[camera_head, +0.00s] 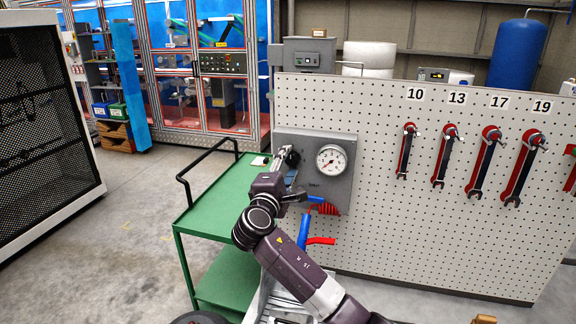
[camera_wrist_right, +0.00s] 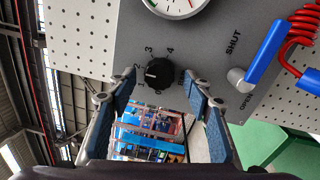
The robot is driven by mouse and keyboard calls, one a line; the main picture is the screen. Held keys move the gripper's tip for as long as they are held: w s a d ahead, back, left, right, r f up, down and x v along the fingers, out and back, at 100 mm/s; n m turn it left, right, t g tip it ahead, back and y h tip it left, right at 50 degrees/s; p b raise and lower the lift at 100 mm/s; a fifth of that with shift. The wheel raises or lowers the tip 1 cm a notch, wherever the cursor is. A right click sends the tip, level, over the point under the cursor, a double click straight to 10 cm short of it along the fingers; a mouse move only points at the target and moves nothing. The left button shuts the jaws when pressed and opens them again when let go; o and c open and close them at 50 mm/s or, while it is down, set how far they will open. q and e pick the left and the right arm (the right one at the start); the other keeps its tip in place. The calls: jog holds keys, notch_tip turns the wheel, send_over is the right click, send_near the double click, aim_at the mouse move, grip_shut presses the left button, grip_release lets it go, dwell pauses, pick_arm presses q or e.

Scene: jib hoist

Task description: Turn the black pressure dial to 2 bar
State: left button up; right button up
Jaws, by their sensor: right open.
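The black pressure dial (camera_wrist_right: 158,72) sits on a grey panel (camera_wrist_right: 205,35) with numbers around it. A small white mark on the dial's left side points roughly towards the 1 and 2; the exact setting is too small to tell. My right gripper (camera_wrist_right: 160,82) is open, its two blue-padded fingers on either side of the dial, a little apart from it in the picture. In the head view my right gripper (camera_head: 284,161) is at the panel's left part, partly covering the dial (camera_head: 292,157). A round white gauge (camera_head: 332,158) is beside it. My left gripper is not in view.
A blue lever (camera_wrist_right: 266,55) and red coiled hose (camera_wrist_right: 300,30) are near the dial, by SHUT and OPEN labels. A green cart (camera_head: 215,205) stands left of the pegboard (camera_head: 380,220). Wrenches (camera_head: 485,160) hang to the right. Floor at left is clear.

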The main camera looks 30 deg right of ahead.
jog(key=v, duration=1.2)
jog(key=shift+f, duration=0.1)
